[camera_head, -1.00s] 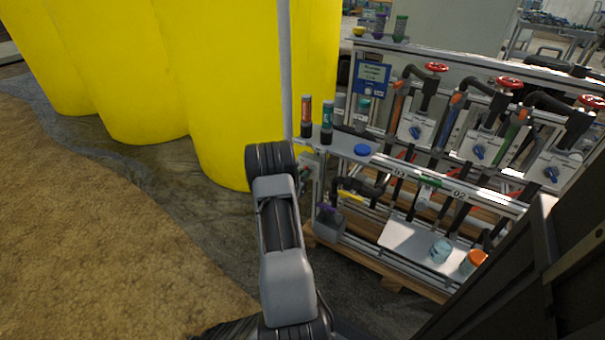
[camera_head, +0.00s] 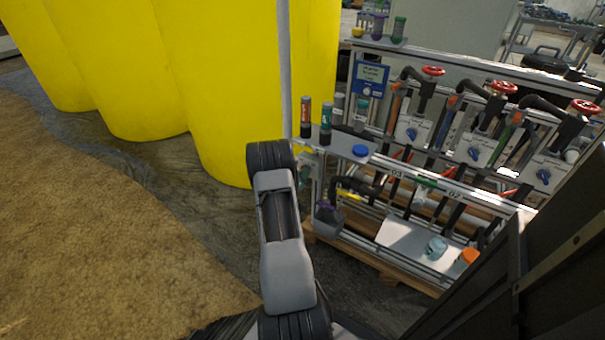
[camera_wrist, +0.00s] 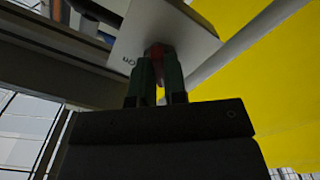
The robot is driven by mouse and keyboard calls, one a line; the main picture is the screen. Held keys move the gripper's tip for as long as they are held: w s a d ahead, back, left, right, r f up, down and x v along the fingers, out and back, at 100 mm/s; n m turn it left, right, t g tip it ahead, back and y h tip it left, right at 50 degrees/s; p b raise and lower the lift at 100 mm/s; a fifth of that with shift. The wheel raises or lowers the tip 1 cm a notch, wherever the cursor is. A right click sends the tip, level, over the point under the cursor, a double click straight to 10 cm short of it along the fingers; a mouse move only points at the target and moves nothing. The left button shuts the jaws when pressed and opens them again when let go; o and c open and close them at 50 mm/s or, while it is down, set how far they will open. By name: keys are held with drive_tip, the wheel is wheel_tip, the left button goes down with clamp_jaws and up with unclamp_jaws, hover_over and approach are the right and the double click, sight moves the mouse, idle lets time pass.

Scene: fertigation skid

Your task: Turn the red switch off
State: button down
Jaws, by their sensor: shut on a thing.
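In the wrist view the red switch (camera_wrist: 157,56) shows as a small dark red piece on a pale grey plate (camera_wrist: 185,25). Printed letters that look like "ON" are beside it on the plate. My gripper (camera_wrist: 157,75) is shut on the red switch, with one dark finger on each side of it. The fingers hide most of the switch. In the head view my arm reaches toward the left end of the skid, and the gripper and the red switch are hidden there.
Tall yellow tanks (camera_head: 230,90) stand to the left, close behind my arm. The skid carries red handwheels (camera_head: 502,87), blue-handled valves and a blue display box (camera_head: 370,76). Bottles (camera_head: 326,122) and a blue lid (camera_head: 360,151) stand on its shelf (camera_head: 345,143). Bare soil (camera_head: 90,230) lies left.

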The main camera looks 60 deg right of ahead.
drive_tip(key=shift+n, duration=0.4)
drive_tip(key=c, duration=1.2)
unclamp_jaws()
drive_tip(key=shift+o, duration=0.2)
drive_tip(key=shift+a, duration=0.1)
drive_tip(key=a+p, duration=0.3)
drive_tip(key=a, duration=1)
drive_tip(key=shift+a, duration=0.35)
